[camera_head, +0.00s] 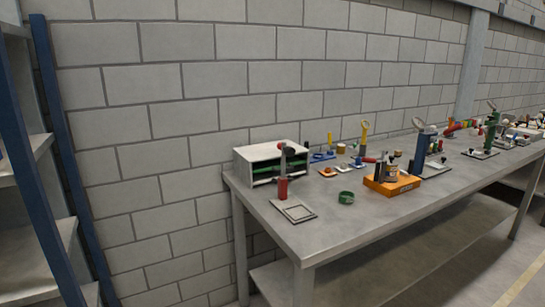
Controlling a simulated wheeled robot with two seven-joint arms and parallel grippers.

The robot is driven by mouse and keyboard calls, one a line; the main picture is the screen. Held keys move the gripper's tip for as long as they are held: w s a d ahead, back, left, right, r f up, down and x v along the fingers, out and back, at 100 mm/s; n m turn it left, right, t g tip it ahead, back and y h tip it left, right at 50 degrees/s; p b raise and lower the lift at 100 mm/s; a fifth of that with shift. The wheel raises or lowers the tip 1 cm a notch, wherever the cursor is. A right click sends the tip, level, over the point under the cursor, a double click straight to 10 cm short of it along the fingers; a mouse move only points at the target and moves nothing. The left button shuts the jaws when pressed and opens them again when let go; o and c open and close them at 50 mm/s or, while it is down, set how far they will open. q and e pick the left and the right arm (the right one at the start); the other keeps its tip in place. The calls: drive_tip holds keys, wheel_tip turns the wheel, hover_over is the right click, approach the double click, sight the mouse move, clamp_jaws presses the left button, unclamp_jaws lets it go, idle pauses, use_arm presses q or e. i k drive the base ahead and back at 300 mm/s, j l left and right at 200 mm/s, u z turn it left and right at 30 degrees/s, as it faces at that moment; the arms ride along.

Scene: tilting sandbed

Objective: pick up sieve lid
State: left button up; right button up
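A long grey workbench (355,218) stands against the wall, with many small things on it. I cannot tell for sure which one is the sieve lid. A small round green dish or ring (346,198) lies near the front left of the bench top. A flat grey square frame (296,211) lies left of it, by the bench's left end. An upright tool with a red grip (283,188) stands just behind the frame. Neither of my grippers is in view.
A white cabinet (262,157) with dark green inside stands at the bench's back left. An orange box (392,187) with items stands right of the green ring. Several tool stands fill the far right. A blue-posted shelf (50,160) stands at left.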

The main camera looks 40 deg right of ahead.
sight(390, 162)
drive_tip(key=z, duration=2)
drive_tip(key=i+l+u, duration=0.45)
drive_tip(key=i+l, duration=0.35)
drive_tip(key=l, duration=0.1)
